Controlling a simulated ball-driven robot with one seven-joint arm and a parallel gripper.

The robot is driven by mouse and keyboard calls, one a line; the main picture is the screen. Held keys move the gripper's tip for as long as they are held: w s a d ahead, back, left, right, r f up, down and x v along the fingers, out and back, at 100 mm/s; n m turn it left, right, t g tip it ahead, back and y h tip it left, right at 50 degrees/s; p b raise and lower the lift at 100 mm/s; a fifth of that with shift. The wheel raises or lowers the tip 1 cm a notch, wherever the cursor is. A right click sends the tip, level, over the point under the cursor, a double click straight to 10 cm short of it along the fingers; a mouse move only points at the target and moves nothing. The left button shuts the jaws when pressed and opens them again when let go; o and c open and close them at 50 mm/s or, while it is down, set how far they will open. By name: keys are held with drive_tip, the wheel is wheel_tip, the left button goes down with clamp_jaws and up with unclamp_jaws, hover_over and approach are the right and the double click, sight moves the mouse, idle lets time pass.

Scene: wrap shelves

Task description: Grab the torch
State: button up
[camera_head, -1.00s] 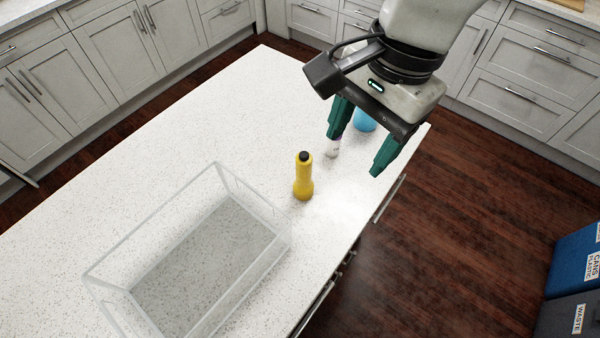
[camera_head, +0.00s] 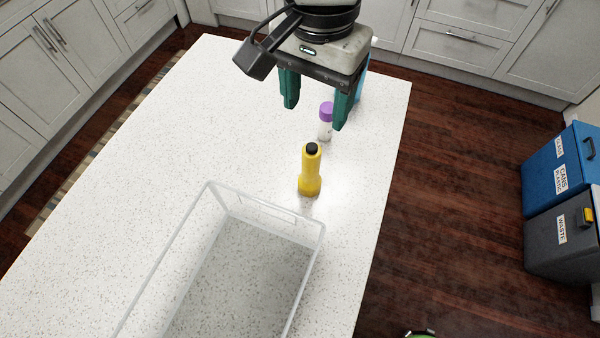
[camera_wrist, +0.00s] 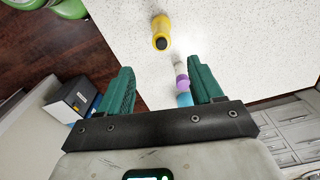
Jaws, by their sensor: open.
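The yellow torch (camera_head: 310,170) with a black top stands upright on the white speckled counter (camera_head: 150,150), just behind the clear bin. It also shows in the wrist view (camera_wrist: 161,32), beyond the fingertips and between their lines. My gripper (camera_head: 315,115) is open and empty, with green fingers pointing down. It is above the counter, farther back than the torch and apart from it. In the wrist view, my gripper (camera_wrist: 163,78) has its two fingers spread wide.
A white bottle with a purple cap (camera_head: 326,122) stands behind the torch near my gripper. A blue item (camera_head: 361,82) is partly hidden behind a finger. A clear bin (camera_head: 265,209) stands in front. Waste bins (camera_head: 560,190) are on the floor at right.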

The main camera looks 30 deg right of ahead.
drive_tip(key=b, duration=0.4)
hover_over(310, 164)
drive_tip(key=w, duration=0.1)
drive_tip(key=f, duration=0.5)
drive_tip(key=shift+w+d+f, duration=0.1)
drive_tip(key=shift+w+d, duration=0.05)
drive_tip(key=shift+d, duration=0.25)
drive_tip(key=shift+d+f+p, duration=0.1)
drive_tip(key=shift+f+p, duration=0.5)
drive_tip(key=shift+f, duration=4.8)
clamp_jaws()
